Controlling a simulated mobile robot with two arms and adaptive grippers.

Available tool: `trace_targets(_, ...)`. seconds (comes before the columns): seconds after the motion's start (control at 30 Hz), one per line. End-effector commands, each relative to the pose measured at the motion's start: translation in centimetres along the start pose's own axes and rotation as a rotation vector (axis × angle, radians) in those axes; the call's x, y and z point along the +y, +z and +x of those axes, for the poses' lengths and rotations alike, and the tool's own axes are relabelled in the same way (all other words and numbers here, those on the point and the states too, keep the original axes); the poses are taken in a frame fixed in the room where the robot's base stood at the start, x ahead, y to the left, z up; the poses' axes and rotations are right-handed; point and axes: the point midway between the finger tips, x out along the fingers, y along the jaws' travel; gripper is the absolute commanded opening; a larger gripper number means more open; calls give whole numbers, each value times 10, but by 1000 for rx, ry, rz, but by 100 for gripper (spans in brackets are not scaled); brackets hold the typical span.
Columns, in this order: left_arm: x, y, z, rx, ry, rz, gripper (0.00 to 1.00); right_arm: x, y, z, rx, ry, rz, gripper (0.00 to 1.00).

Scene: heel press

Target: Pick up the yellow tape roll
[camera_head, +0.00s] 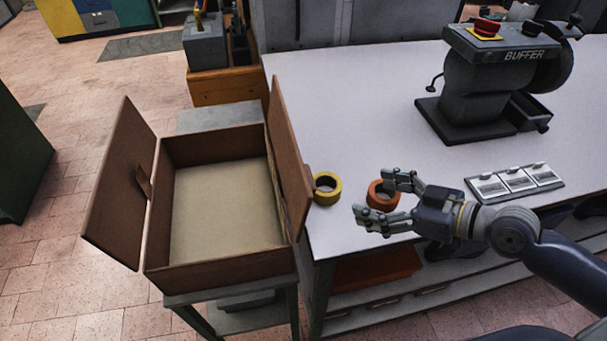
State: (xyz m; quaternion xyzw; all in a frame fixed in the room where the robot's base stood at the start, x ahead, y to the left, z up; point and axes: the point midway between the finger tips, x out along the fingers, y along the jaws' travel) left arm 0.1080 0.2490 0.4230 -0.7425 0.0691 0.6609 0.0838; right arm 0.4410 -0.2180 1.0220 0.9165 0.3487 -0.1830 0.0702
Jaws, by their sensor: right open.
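The yellow tape roll (337,192) stands or lies near the left edge of the white table, close to the flap of the cardboard box; I cannot tell if they touch. My right gripper (372,202) reaches in from the right with its fingers apart, pointing left. It is open and sits to the right of the yellow roll, apart from it. An orange tape roll (374,199) is partly hidden behind or between its fingers. My left gripper is not in view.
An open, empty-looking cardboard box (210,260) stands on a small stand left of the table (365,110). A buffer machine (470,90) stands at the back right. A panel with several white switches (515,181) lies right of my gripper. The table's middle is clear.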

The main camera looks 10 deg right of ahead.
Motion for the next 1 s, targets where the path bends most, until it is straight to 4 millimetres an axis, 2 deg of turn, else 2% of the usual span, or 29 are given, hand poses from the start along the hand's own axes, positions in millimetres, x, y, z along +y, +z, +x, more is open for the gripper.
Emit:
trace_targets(0.17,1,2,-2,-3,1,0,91,1,0,4,1,3,2,82)
trace_targets(0.43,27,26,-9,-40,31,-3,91,0,-2,26,4,1,1,82)
trace_targets(0.57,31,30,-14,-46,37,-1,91,1,-2,40,4,3,4,82)
trace_targets(0.67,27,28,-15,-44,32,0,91,1,-1,48,2,2,4,82)
trace_targets(0.87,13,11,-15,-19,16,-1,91,0,0,56,-1,0,2,82)
trace_targets(1.0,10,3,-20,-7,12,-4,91,1,-1,68,2,2,4,82)
